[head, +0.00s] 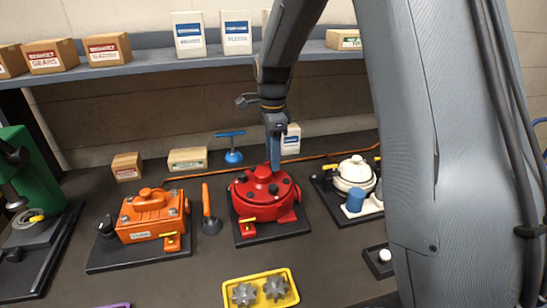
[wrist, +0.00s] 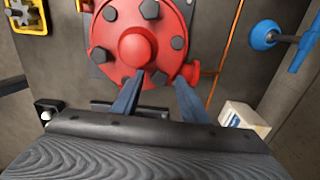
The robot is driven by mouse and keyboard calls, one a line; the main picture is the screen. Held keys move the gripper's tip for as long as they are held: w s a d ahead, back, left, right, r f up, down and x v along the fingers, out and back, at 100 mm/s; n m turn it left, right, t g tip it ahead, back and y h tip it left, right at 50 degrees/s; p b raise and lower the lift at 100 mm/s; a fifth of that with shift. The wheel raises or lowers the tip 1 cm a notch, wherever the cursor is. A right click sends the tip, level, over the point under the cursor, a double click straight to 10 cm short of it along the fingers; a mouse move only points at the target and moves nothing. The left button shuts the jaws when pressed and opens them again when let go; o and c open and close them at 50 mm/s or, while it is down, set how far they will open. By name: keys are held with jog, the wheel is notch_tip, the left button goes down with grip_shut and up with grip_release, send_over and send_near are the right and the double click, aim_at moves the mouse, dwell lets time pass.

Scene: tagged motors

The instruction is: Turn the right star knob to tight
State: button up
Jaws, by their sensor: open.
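My gripper (head: 275,168) points down over the red motor (head: 262,208), behind the plate and well apart from the knobs. In the wrist view its two fingers (wrist: 158,82) are apart with nothing held, in front of the red motor (wrist: 135,45).
An orange motor (head: 150,213) with an orange-handled tool (head: 206,202) stands left, a white-topped unit (head: 354,173) right. A blue T-handle (head: 232,148) and small boxes stand behind. A white ball knob (head: 384,255) lies front right. Bare bench surrounds the yellow plate.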

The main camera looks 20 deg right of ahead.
notch_tip(320, 180, up, 7)
jog(key=b, duration=0.2)
jog(key=shift+r, duration=0.15)
